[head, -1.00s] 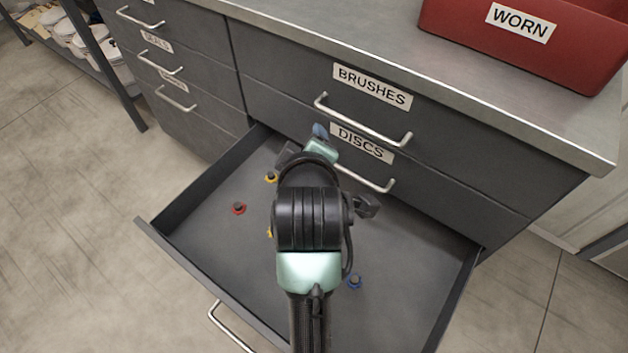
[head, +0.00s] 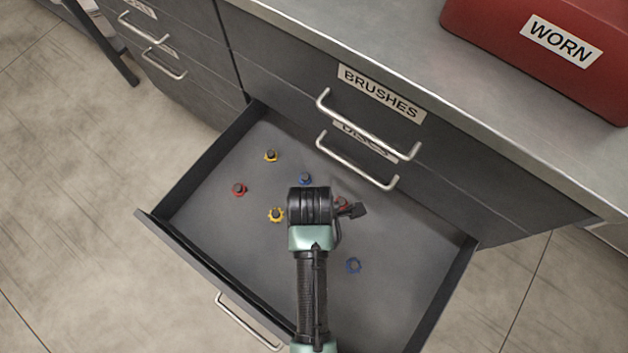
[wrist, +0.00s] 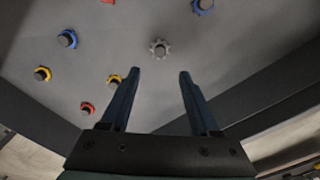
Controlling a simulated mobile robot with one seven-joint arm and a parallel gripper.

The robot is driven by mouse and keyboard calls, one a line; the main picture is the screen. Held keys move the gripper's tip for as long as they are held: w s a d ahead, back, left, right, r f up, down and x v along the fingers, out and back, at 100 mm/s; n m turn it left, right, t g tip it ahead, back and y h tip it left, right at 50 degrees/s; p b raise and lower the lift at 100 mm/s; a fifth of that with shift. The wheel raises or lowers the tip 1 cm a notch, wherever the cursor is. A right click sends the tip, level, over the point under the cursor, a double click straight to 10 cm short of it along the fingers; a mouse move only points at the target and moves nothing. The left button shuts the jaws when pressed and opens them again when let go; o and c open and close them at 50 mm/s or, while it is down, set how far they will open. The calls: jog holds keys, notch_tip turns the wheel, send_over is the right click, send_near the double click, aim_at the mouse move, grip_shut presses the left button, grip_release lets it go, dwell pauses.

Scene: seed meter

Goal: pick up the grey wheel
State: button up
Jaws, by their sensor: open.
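The grey wheel (wrist: 159,47) lies flat on the drawer floor in the wrist view, a small toothed ring with a dark centre. It sits just beyond and between the fingertips, not touching them. My gripper (wrist: 160,73) is open and empty, its two dark fingers spread apart and pointing toward the wheel. In the head view my arm hides the grey wheel and my fingers.
A red WORN bin (head: 540,50) stands on the counter (head: 400,55).

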notch_tip(320, 180, down, 4)
jog(key=shift+f+b, duration=0.2)
jog(key=shift+b, duration=0.4)
jog(key=f, duration=0.1)
jog(key=f+b, duration=0.1)
jog(key=f, duration=0.1)
jog(key=f+b, duration=0.1)
jog(key=f, duration=0.1)
jog(key=shift+d, duration=0.3)
grip_shut()
